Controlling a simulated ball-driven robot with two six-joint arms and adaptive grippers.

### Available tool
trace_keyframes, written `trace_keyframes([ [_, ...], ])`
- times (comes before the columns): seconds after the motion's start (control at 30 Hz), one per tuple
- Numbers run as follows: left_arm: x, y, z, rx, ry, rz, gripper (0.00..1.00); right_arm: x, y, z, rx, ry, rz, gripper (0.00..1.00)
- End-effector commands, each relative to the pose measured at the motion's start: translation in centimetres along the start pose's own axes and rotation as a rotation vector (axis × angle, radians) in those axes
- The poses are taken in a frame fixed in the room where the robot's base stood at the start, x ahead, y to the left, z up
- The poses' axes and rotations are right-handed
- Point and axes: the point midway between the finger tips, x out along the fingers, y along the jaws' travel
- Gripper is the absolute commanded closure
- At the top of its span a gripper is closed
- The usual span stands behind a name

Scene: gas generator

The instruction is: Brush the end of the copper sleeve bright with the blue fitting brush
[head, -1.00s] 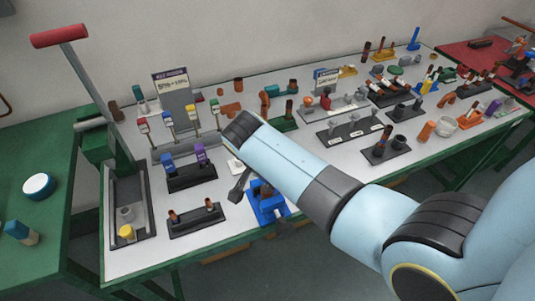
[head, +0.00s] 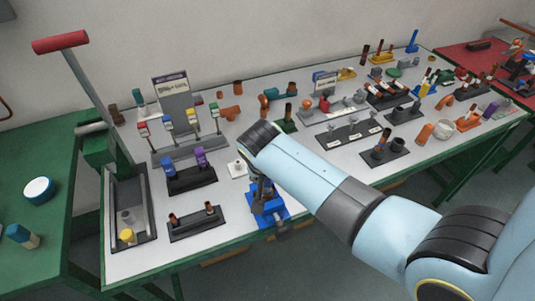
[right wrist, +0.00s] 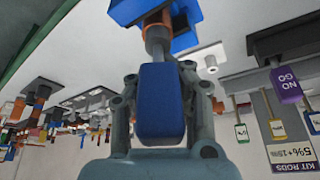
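The blue fitting brush (right wrist: 160,105) is between the fingers of my right gripper (right wrist: 160,82) in the right wrist view, its blue handle clasped from both sides. Its grey metallic end points at the copper sleeve (right wrist: 157,18), and the two meet or overlap there; I cannot tell whether the brush is around or inside the sleeve. The sleeve is at a blue clamp (right wrist: 183,14), which also shows at the table's front edge in the head view (head: 268,211). In the head view my right gripper (head: 260,188) is above this clamp, partly hidden by my arm. My left gripper is not in view.
A black stand (head: 195,222) with two copper-topped pegs is left of the clamp. Behind it is a black holder (head: 190,182) with blue and purple blocks. A red-handled lever (head: 60,37) rises at the left. Racks and fittings crowd the table's back and right.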

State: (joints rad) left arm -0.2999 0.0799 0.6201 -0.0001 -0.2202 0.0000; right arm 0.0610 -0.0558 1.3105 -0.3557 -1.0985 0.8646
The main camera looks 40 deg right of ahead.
Motion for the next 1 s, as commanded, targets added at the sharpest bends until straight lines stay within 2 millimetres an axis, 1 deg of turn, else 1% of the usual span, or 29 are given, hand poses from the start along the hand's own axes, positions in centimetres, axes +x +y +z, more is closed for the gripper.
trace_keyframes([
  [0.17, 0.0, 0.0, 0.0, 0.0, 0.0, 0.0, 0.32, -0.3, 0.0, 0.0, 0.002, -0.002, 0.001, 1.0],
  [0.6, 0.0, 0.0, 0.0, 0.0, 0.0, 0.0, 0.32, -3.9, -0.1, -1.6, 0.004, 0.001, 0.0, 1.0],
  [0.7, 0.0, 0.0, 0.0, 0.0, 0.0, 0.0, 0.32, -4.4, 0.0, -1.8, 0.003, 0.0, 0.0, 1.0],
  [1.0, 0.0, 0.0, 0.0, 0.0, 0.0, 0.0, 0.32, -4.6, 0.0, -1.9, 0.003, -0.001, 0.001, 1.0],
])
